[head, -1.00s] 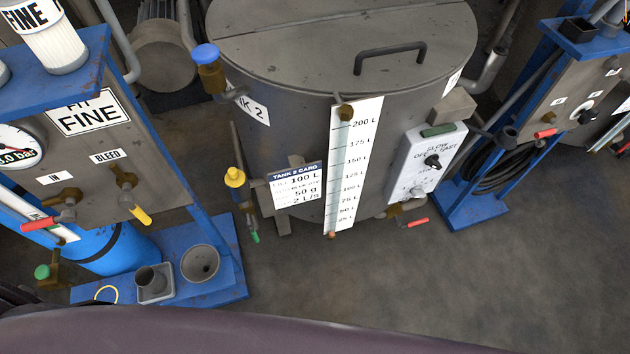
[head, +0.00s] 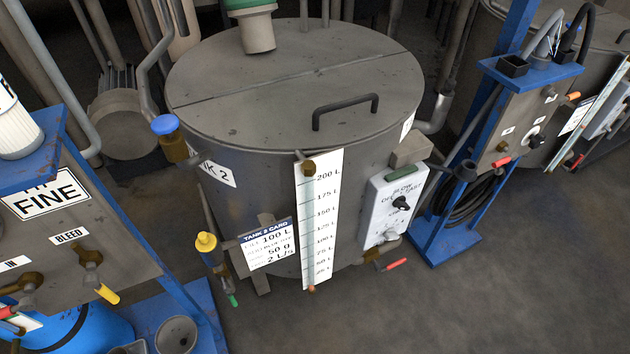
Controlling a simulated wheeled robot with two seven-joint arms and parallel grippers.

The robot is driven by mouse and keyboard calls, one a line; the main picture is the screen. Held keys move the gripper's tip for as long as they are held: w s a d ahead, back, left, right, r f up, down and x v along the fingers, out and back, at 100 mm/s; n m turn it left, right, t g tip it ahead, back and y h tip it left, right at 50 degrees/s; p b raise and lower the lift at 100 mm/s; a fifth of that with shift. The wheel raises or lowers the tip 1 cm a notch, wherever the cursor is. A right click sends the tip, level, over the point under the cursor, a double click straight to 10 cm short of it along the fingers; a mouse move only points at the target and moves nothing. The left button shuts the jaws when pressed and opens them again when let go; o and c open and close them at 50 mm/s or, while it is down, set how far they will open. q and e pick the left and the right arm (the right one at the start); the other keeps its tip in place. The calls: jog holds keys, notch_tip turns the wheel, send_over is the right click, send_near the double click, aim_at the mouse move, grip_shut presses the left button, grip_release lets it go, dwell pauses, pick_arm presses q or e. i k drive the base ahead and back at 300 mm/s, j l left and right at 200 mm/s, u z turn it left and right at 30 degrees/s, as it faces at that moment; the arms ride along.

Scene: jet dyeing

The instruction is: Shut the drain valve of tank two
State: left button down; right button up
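Tank two (head: 262,160) is a large grey round tank with a closed lid, in the middle of the head view. Low on its right side is a small brass valve (head: 371,254) with a red lever (head: 396,264) pointing out to the right, roughly level. Low on its left side, a green-tipped lever (head: 232,299) hangs down below a yellow-capped fitting (head: 206,243). No label shows which of these is the drain valve. Neither of my grippers is in view.
A blue-framed FINE panel (head: 50,205) stands at the left, with a funnel (head: 177,335) at its foot. A blue stand (head: 440,240) with a coiled hose is right of the tank. Clear floor (head: 450,310) lies in front and at lower right.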

aim_at(377, 268)
jog(key=z, duration=0.85)
